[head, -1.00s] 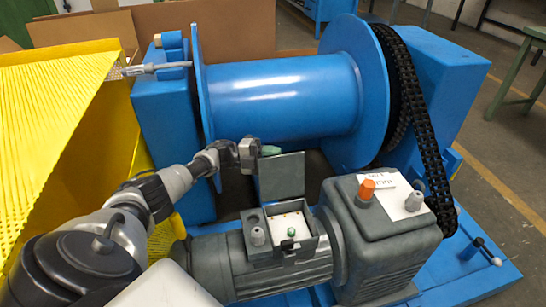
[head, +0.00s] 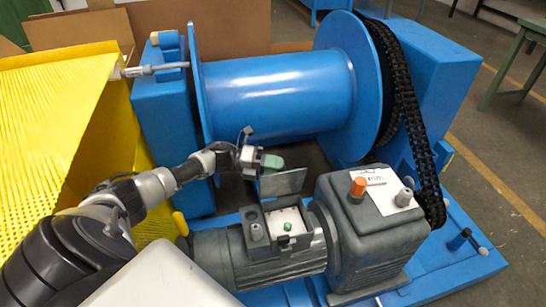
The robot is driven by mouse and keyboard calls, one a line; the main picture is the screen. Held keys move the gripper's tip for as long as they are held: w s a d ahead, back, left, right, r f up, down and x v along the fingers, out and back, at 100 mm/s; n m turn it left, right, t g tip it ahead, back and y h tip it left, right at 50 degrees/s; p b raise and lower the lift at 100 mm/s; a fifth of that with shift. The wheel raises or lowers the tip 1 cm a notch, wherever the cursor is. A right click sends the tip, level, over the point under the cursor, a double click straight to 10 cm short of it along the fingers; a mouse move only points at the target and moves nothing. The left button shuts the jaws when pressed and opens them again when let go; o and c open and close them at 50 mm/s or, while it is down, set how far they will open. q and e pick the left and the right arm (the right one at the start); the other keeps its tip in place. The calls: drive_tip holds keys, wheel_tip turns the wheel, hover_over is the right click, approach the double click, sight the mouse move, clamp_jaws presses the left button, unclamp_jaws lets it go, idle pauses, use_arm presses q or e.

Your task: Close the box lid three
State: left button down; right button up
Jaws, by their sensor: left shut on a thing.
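The grey box lid (head: 284,182) stands tilted up at the back of the small open terminal box (head: 262,232) on top of the grey motor. The box's pale inside and a small green part (head: 287,226) show. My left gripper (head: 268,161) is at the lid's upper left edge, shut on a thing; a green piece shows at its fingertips. Whether it grips the lid or only that green piece I cannot tell. My right gripper is not in view.
The grey motor and gearbox (head: 375,235) carry an orange cap (head: 359,187) and a grey knob. Behind is a large blue drum (head: 280,95) with a black chain (head: 408,110) at its right. A yellow perforated guard (head: 45,120) stands at the left.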

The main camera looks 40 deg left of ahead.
use_arm(q)
drive_tip(key=shift+s+d+m+y+p, duration=0.3)
drive_tip(key=shift+s+d+m+p, duration=0.1)
drive_tip(key=shift+s+d+m, duration=0.25)
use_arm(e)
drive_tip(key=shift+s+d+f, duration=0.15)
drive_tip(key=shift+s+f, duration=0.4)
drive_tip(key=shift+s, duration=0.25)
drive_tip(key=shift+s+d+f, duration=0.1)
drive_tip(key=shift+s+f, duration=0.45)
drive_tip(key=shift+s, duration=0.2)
use_arm(q)
drive_tip(key=shift+f, duration=0.1)
drive_tip(key=c, duration=0.9)
unclamp_jaws()
